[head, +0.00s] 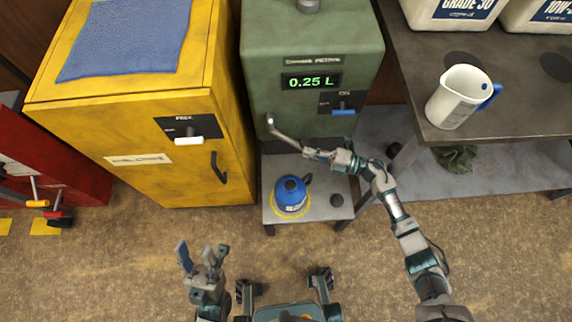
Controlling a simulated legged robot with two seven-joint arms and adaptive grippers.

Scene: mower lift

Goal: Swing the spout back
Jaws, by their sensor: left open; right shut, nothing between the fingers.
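The metal spout (284,134) comes out of the front of the green petrol dispenser (270,80) and slants down to the right. Its free end is at the fingertips of my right gripper (310,153). That gripper is shut with nothing held; I cannot tell whether it touches the spout. A blue can (290,190) stands on the low grey stand (318,180), inside a yellow ring, below and clear of the spout's tip. My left gripper (200,250) is open and empty above the floor at lower left.
The dispenser display (311,82) reads 0.25 L, with a blue-handled switch (343,112) marked ON. A yellow cabinet (130,110) stands at left. A bench (420,60) at right holds a white jug (458,97) and large containers.

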